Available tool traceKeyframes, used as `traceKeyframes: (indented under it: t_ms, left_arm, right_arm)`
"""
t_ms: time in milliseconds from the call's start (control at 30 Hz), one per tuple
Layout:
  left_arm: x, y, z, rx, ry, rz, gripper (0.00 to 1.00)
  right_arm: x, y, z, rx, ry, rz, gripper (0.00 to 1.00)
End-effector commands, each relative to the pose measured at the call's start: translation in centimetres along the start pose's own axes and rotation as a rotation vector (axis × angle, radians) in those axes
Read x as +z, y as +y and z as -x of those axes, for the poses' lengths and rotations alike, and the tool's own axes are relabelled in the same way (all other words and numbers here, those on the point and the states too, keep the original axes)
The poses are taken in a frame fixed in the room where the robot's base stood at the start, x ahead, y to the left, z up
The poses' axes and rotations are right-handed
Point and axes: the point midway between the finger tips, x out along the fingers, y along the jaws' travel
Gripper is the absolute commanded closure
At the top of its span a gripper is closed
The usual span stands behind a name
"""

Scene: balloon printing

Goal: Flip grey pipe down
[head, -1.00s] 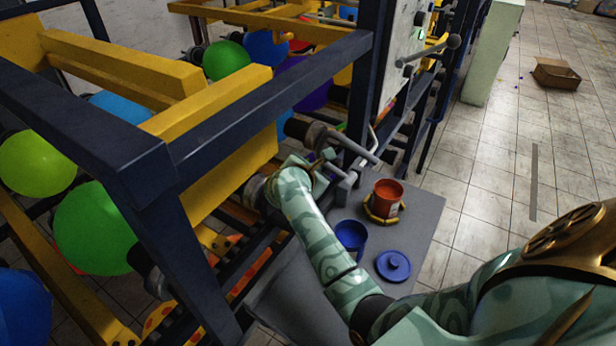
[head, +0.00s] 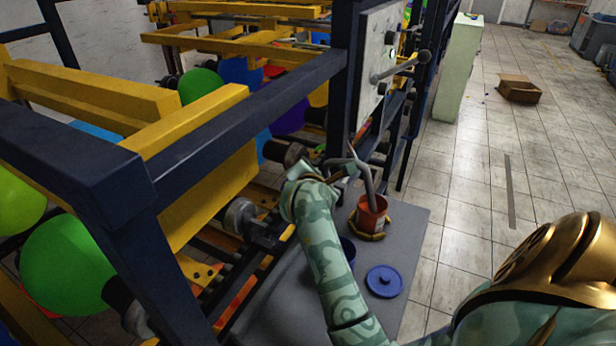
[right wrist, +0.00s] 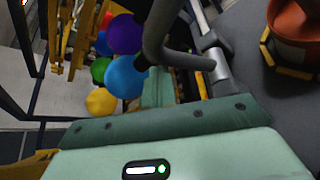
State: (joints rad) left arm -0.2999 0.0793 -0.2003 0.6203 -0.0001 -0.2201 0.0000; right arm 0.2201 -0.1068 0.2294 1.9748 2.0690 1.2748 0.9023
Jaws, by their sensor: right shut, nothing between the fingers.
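The grey pipe (head: 366,184) is a bent tube beside the printing frame. In the head view its lower end points down and overlaps the mouth of the orange-red cup (head: 371,217); I cannot tell whether it is inside. My right gripper (head: 345,172) is shut and empty close to the pipe's bend, partly hidden by my own wrist; contact is unclear. In the right wrist view the bent pipe (right wrist: 183,57) passes just beyond my gripper's green body, with the orange cup (right wrist: 296,24) at the top right. My left gripper is out of view.
The cup stands in a yellow holder on a grey table (head: 408,228). A blue lid (head: 384,281) lies nearby, and a blue cup (head: 348,250) is partly hidden by my arm. Dark blue frame bars (head: 240,115) and yellow beams stand left.

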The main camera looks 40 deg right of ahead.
Motion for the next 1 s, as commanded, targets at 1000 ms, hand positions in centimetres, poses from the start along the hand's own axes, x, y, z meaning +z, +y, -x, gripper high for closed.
traceKeyframes:
  t_ms: [1000]
  left_arm:
    - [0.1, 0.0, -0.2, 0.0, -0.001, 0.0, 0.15]
  right_arm:
    - [2.1, -2.0, 1.1, -0.006, -0.006, 0.001, 1.0]
